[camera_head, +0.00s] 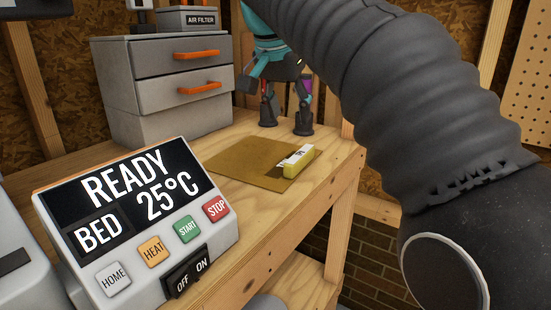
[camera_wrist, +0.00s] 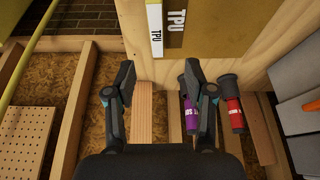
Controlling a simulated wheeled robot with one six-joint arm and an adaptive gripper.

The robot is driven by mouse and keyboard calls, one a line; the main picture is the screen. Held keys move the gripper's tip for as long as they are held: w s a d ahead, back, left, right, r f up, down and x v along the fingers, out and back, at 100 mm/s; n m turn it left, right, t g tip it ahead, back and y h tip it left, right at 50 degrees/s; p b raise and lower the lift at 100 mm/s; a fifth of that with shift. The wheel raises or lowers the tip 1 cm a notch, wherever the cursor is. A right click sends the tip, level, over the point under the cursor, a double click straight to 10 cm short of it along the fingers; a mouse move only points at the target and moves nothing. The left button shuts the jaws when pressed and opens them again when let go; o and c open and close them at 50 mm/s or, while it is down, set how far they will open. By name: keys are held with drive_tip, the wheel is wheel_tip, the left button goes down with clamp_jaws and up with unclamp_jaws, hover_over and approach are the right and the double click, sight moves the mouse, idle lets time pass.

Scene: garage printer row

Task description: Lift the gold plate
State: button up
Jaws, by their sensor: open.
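The gold plate (camera_head: 235,168) is a flat square sheet lying on the wooden bench in the head view. Its surface also fills the top of the wrist view (camera_wrist: 235,25). A small yellow block with a white label (camera_head: 297,165) rests at its right edge. In the wrist view the block (camera_wrist: 155,25) reads TPU, with a second TPU marking on a dark strip beside it. My gripper (camera_head: 285,115), dark with teal parts, is beyond the plate's far side, fingers pointing down. In the wrist view my gripper (camera_wrist: 158,85) is open, with nothing between its fingertips.
A control panel (camera_head: 140,215) reading READY, BED 25°C stands at the bench's near left. A grey drawer unit (camera_head: 170,85) stands behind left. Purple (camera_wrist: 188,112) and red (camera_wrist: 235,112) cylinders show beyond the bench edge. Bare wood (camera_head: 215,140) surrounds the plate.

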sight(300, 154)
drive_tip(key=b+x, duration=0.1)
drive_tip(key=x, duration=0.6)
drive_tip(key=shift+f, duration=0.15)
drive_tip(key=shift+d+b+x, duration=0.1)
drive_tip(key=shift+b+x, duration=0.1)
drive_tip(key=shift+x, duration=1.15)
drive_tip(key=shift+d+b+x, duration=0.15)
drive_tip(key=shift+b+x, duration=0.05)
drive_tip(key=shift+x, duration=1.15)
drive_tip(key=shift+s, duration=0.1)
clamp_jaws()
